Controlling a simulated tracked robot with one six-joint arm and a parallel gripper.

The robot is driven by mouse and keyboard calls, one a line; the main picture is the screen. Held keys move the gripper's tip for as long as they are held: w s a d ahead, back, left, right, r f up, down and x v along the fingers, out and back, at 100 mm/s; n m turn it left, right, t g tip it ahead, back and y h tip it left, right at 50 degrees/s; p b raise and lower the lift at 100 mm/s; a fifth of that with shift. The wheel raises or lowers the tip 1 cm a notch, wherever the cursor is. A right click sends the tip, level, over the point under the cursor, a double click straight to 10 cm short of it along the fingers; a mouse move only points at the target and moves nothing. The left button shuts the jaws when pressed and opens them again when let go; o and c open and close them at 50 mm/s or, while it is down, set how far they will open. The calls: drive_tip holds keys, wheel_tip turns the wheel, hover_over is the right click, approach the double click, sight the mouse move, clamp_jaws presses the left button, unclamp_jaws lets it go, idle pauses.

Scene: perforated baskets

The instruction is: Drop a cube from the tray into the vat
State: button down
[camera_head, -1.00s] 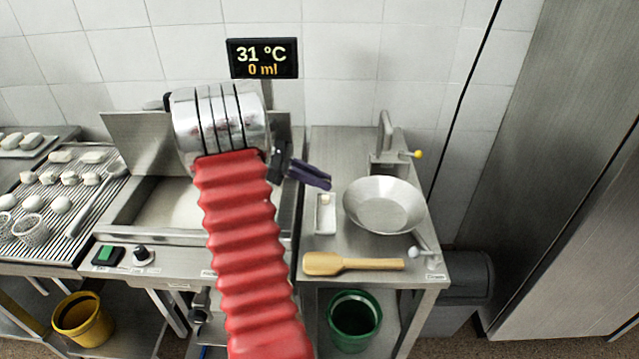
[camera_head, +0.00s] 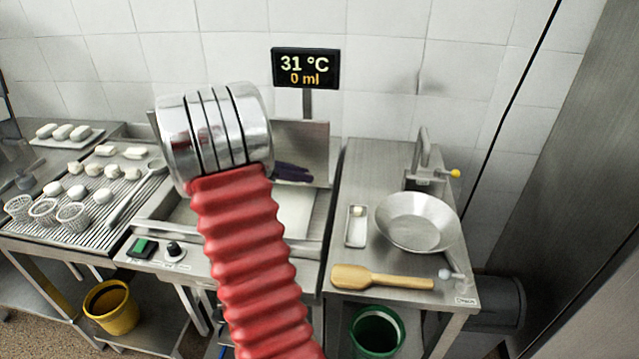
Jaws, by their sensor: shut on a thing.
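The vat (camera_head: 299,212) is a steel basin with pale liquid, left of centre, partly hidden by my red arm. My gripper (camera_head: 298,173) has dark purple fingers and appears above the back of the vat. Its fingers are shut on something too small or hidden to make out. The small white tray (camera_head: 356,238) lies on the steel counter right of the vat. A small pale cube (camera_head: 357,211) sits at its far end.
Left is a ribbed rack (camera_head: 75,235) with white pieces and perforated baskets (camera_head: 43,211).

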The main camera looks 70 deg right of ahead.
drive_tip(key=w+a+n+t+h, duration=0.1)
drive_tip(key=w+a+n+t, duration=0.5)
drive_tip(key=w+a, duration=0.6)
drive_tip(key=w+a+n+t+h, duration=0.2)
drive_tip(key=w+a+n+t, duration=0.55)
drive_tip(key=w, duration=0.75)
drive_tip(key=w+a+f+n+t+y, duration=0.1)
drive_tip(key=a+f+n+t+y, duration=0.1)
drive_tip(key=a, duration=1.5)
drive_tip(key=w+a+f+n+t+y, duration=0.2)
drive_tip(key=a+n+t+y, duration=0.2)
drive_tip(key=a, duration=1.3)
drive_tip(key=n+y, duration=0.2)
drive_tip(key=n, duration=0.2)
drive_tip(key=shift+a+f, duration=0.25)
drive_tip(key=shift+f, duration=0.05)
drive_tip(key=shift+s+t, duration=0.1)
drive_tip(key=shift+t, duration=0.15)
